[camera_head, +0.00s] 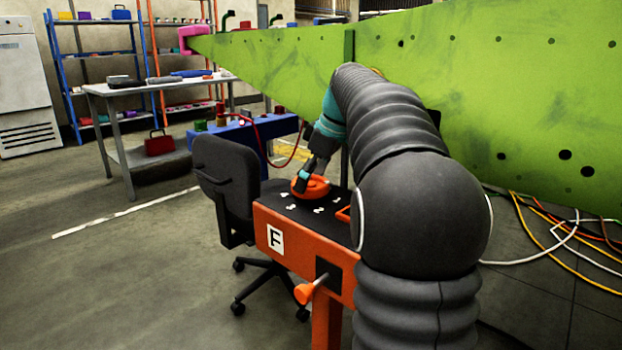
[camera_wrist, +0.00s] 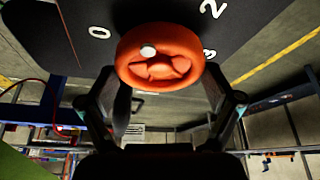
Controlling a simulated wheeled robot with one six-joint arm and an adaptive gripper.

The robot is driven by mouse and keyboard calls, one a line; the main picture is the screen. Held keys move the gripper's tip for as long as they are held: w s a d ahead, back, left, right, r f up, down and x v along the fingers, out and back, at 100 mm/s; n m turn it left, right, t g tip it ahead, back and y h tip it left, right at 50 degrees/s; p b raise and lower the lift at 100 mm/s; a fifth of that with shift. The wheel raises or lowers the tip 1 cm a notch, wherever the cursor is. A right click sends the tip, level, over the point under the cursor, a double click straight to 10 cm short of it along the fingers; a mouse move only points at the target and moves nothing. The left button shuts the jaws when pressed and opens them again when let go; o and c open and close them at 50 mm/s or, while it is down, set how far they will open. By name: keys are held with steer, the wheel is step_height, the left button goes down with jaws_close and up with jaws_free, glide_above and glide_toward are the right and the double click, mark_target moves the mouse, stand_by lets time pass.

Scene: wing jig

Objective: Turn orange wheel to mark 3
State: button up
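The orange wheel (camera_head: 316,187) lies on the dark top of the orange cabinet marked F (camera_head: 270,222). The wheel (camera_wrist: 158,84) is near the top middle of the wrist view, with a white dot (camera_wrist: 148,51) at its upper left. White marks 0 (camera_wrist: 99,32), 2 (camera_wrist: 212,8) and 3 (camera_wrist: 209,53) stand around it; 3 is partly hidden by its right edge. My gripper (camera_head: 303,181) is at the wheel. In the wrist view my gripper (camera_wrist: 160,84) is open, one finger either side of the wheel; I cannot tell whether they touch it.
An orange handle (camera_head: 343,214) is on the cabinet top, partly hidden by my arm. An orange knob (camera_head: 304,293) sticks out in front. A black chair (camera_head: 225,180) stands close on the left. The green wing (camera_head: 480,100) fills the back right. Cables (camera_head: 560,235) lie at right.

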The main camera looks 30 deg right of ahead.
steer(key=c, duration=0.4)
steer(key=shift+m, duration=0.4)
steer(key=m+h+p, duration=0.1)
steer(key=m, duration=0.1)
steer(key=m+h+p, duration=0.1)
steer(key=m, duration=0.2)
steer(key=shift+r+t, duration=0.1)
steer(key=shift+t, duration=0.3)
steer(key=m+h+p, duration=0.2)
steer(key=m, duration=0.3)
steer(key=shift+m, duration=0.4)
steer(key=m+h+p, duration=0.1)
steer(key=m, duration=0.2)
steer(key=m+g+h+p, duration=0.1)
steer(key=m+p, duration=0.1)
steer(key=m, duration=0.1)
steer(key=shift+g, duration=0.3)
steer(key=m+g, duration=0.1)
steer(key=m, duration=0.2)
steer(key=m+g+h+p, duration=0.1)
steer(key=m, duration=0.2)
steer(key=shift+p, duration=0.3)
